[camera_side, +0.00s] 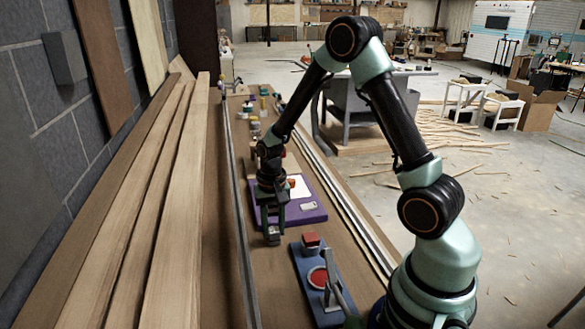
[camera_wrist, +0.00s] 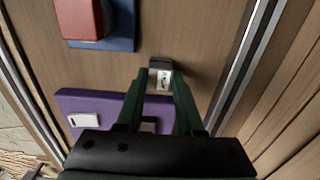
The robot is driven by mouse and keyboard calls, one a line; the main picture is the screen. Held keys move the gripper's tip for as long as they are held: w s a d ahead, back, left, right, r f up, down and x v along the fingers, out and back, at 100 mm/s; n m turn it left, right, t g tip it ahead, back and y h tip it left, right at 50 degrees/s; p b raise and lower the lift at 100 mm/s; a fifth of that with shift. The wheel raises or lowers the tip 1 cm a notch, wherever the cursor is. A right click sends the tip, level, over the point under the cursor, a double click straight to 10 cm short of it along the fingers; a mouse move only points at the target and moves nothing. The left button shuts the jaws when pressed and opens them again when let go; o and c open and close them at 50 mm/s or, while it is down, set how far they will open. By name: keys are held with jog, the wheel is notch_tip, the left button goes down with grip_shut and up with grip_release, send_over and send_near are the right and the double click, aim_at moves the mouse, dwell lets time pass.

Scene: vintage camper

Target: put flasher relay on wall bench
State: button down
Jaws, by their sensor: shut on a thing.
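The flasher relay (camera_wrist: 160,76), a small dark and silver box with a pale label, sits between the fingertips of my gripper (camera_wrist: 160,84) in the wrist view. My gripper (camera_side: 272,232) is shut on it and points down in the side view. The relay (camera_side: 272,239) shows there as a small dark shape at the fingertips. It is low over the brown wooden bench top (camera_side: 272,285), just off the near-left edge of the purple board. I cannot tell whether it touches the wood.
The purple board (camera_side: 308,214) carries a white panel and a small pale box. A blue board (camera_side: 308,290) with a red block and a red disc lies nearer. Metal rails (camera_side: 240,215) run along the bench, and long planks (camera_side: 165,210) lie at left. Small items stand farther back.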

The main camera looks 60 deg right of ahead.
aim_at(273, 230)
jog(key=shift+f, duration=0.15)
jog(key=c, duration=0.5)
grip_release()
jog(key=shift+c, duration=0.2)
notch_tip(273, 230, up, 12)
jog(key=s+a+r+n+t, duration=0.5)
jog(key=s+a+r+n, duration=0.4)
jog(key=r, duration=0.1)
jog(key=shift+s+a+r+t, duration=0.15)
jog(key=shift+a+r+t, duration=0.15)
jog(key=shift+r, duration=0.1)
